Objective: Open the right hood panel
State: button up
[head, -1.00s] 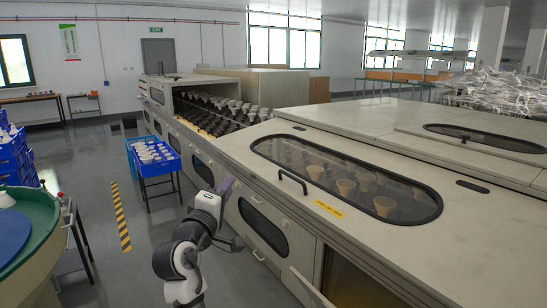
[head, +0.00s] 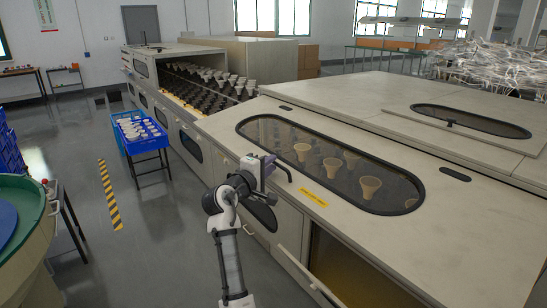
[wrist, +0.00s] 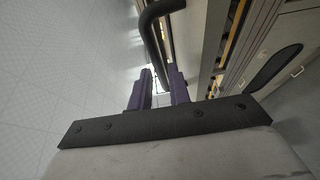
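The right hood panel (head: 222,127) is a closed beige lid with a dark-rimmed oval window (head: 290,143), showing several pale cone-shaped pieces inside. Its black bar handle (head: 284,173) is at the panel's front edge, and it also shows in the wrist view as a bent black bar (wrist: 152,40). My gripper (head: 268,162) is at the handle's left end in the head view. In the wrist view my gripper's purple fingers (wrist: 160,88) are apart, and the bar runs down towards the gap between them. I cannot tell whether they touch it.
Below the panel, a lower front door (head: 305,280) stands open beside a yellowish opening. Left of the machine, a blue crate (head: 145,146) sits on a stand. A green round table (head: 40,225) is at far left. Grey floor between them is clear, with a yellow-black stripe (head: 110,193).

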jog(key=shift+x, duration=1.35)
grip_shut()
